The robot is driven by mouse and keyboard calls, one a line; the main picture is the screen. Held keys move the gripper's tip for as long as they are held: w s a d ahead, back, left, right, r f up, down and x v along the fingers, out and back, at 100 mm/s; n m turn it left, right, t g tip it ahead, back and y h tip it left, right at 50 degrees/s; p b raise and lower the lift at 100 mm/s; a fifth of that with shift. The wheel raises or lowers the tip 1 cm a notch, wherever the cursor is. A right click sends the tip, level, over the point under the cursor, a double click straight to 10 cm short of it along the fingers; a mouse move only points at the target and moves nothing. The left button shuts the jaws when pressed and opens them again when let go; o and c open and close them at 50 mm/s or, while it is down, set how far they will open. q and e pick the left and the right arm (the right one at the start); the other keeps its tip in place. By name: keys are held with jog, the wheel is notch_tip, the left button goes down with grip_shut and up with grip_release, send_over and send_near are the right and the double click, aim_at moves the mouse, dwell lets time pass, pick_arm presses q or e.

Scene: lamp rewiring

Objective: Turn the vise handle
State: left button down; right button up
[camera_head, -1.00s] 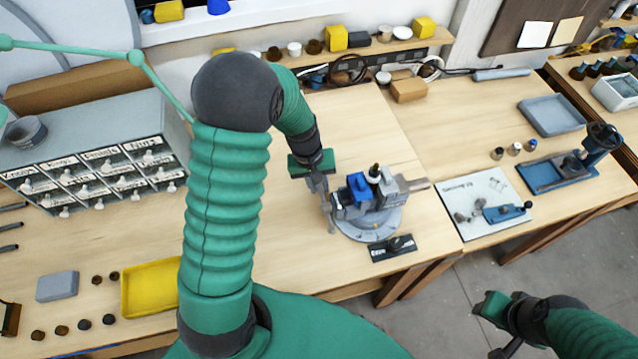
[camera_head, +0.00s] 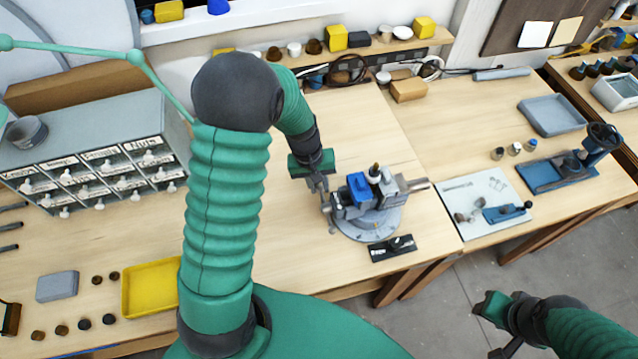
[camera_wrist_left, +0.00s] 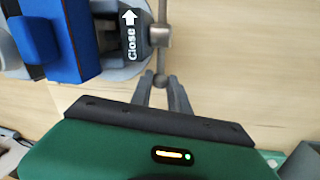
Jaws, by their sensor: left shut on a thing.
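The grey vise with blue jaw pads (camera_head: 366,200) stands on a round base on the table, right of my left gripper. My left gripper (camera_head: 322,184) is at the vise's left end, at the handle. In the left wrist view the vise handle (camera_wrist_left: 161,50) is a thin metal bar running up from between my left gripper's fingers (camera_wrist_left: 162,85), which are shut on its ball end. A "Close" label with an arrow (camera_wrist_left: 130,40) shows on the vise beside the handle. My right gripper (camera_head: 500,325) hangs in front of the table at the lower right, empty; its jaws are unclear.
A small black plate (camera_head: 392,249) lies in front of the vise. A white board with small parts (camera_head: 485,190) and a blue press (camera_head: 570,170) are to the right. A drawer cabinet (camera_head: 100,130) and a yellow tray (camera_head: 150,288) are at the left. Bare table lies behind the vise.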

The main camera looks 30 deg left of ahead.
dwell(0.4)
pick_arm(q)
jog(key=shift+w+a+f+g+h+p, duration=0.15)
jog(key=shift+f+g+h+p, duration=0.25)
jog(key=shift+f+g+h, duration=0.45)
jog(key=shift+a+f+g+h, duration=0.1)
jog(key=shift+f+g+h, duration=0.25)
jog(key=shift+h, duration=0.5)
jog(key=c, duration=1.5)
grip_release()
jog(key=shift+o, duration=1.2)
jog(key=shift+r, duration=0.1)
